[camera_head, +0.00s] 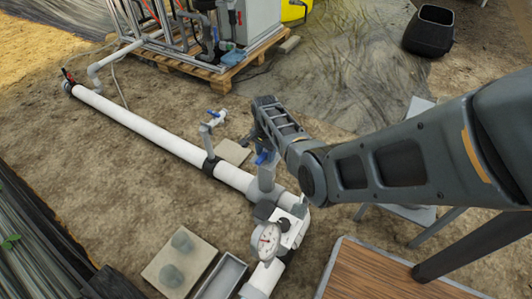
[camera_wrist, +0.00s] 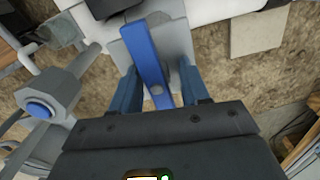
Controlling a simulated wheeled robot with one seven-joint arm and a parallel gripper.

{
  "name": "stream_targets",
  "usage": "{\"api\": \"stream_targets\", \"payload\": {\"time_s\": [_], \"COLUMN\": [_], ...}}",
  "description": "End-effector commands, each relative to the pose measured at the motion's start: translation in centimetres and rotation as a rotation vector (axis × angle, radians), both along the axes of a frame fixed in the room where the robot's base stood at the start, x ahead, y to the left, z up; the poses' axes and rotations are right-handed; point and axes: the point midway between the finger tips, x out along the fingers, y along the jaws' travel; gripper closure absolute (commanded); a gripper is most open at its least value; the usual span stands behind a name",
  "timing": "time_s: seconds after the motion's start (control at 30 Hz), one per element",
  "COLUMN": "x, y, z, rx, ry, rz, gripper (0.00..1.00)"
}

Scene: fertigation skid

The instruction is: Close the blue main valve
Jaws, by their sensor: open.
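The blue main valve shows in the wrist view as a long flat blue lever (camera_wrist: 148,58), running from the upper middle down toward my gripper. In the head view only a bit of its blue handle (camera_head: 263,157) shows on the grey upright pipe fitting (camera_head: 266,178); my arm hides the rest. My gripper (camera_wrist: 160,88) is open, with one finger on each side of the lever's near end. There seem to be gaps between lever and fingers. In the head view my gripper (camera_head: 262,140) is just over the valve.
A smaller valve with a blue handle (camera_head: 217,114) stands on the white pipe (camera_head: 150,132) to the left. A pressure gauge (camera_head: 266,240) and a wooden tabletop (camera_head: 375,270) are nearer. A pallet (camera_head: 225,72) with equipment stands behind. Bare soil lies left of the pipe.

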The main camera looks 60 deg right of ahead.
Motion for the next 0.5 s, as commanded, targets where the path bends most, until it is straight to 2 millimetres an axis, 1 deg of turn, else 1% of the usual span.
{"api": "stream_targets", "payload": {"time_s": [0.03, 0.13, 0.5], "x": [-0.8, -0.8, -0.4], "y": [0.5, 0.5, 0.1], "z": [-0.5, 0.5, 6.1], "rx": [0.013, 0.012, 0.004], "ry": [0.017, 0.017, 0.009], "rz": [-0.001, -0.001, -0.001], "gripper": [0.43, 0.43, 0.43]}}
